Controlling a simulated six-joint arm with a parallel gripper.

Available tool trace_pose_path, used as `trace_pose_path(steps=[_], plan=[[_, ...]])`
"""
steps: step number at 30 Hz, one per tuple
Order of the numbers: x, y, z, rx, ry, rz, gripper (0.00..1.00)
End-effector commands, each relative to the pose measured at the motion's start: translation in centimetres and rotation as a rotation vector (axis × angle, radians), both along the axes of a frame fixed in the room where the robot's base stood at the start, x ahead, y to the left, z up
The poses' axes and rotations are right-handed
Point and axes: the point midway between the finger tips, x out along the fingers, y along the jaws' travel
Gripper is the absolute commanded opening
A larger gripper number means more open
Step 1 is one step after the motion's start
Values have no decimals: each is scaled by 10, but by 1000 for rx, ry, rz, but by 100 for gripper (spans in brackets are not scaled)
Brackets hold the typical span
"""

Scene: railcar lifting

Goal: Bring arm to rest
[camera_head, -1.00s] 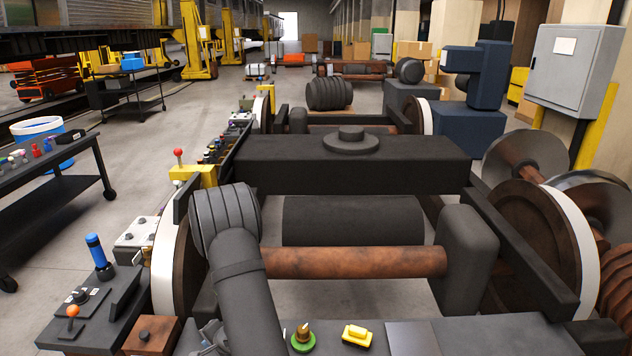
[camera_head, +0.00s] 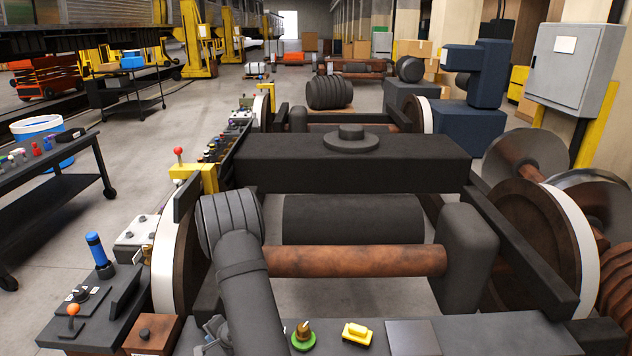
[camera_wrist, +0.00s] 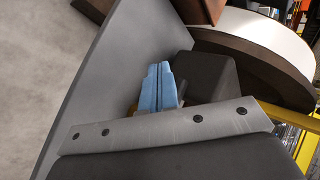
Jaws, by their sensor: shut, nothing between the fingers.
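My gripper (camera_wrist: 158,88) shows in the wrist view as two light blue fingers pressed together, with nothing between them. A grey plate (camera_wrist: 100,85) and a dark block (camera_wrist: 208,75) show around the fingers; I cannot tell whether they touch. In the head view my dark arm comes up at the bottom, left of centre, in front of the bogie (camera_head: 350,160). The gripper itself cannot be made out there.
A wheel with a white rim (camera_wrist: 265,35) is close in the wrist view. Open floor (camera_head: 60,225) lies left.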

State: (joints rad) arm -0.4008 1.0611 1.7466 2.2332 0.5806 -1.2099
Motion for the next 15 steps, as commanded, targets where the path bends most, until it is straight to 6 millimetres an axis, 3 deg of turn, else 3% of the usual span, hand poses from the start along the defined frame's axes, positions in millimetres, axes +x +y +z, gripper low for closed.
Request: trace_pose_path(steps=[1, 15], plan=[[8, -2, -4, 0, -2, 3, 0], [8, -46, -2, 1, -6, 169, 0]])
